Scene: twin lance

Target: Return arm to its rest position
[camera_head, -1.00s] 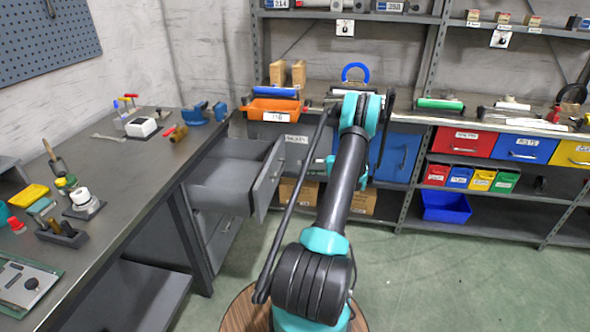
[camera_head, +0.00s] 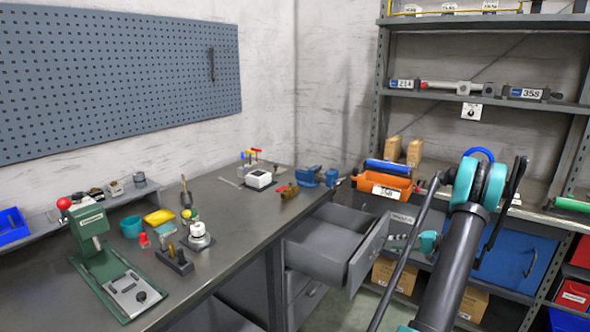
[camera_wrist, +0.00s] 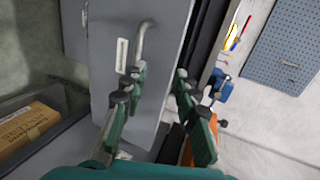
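My arm (camera_head: 462,252) rises from the lower right of the head view toward the shelving, with teal joints at its upper end. My gripper (camera_wrist: 160,78) shows in the wrist view as two green fingers with dark tips. They are apart, with nothing seen between them. Beyond the left finger is a grey drawer front with a handle (camera_wrist: 145,38) and a white label. In the head view my gripper is mostly hidden behind the arm, close to the open grey drawer (camera_head: 335,240). Any contact with the drawer cannot be told.
The workbench (camera_head: 235,208) on the left carries a green press (camera_head: 92,225), a blue vise (camera_head: 310,176) and small tools. An orange bin (camera_head: 382,187) and a blue cabinet door (camera_head: 515,258) are near my arm. A pegboard (camera_head: 120,80) hangs on the wall.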

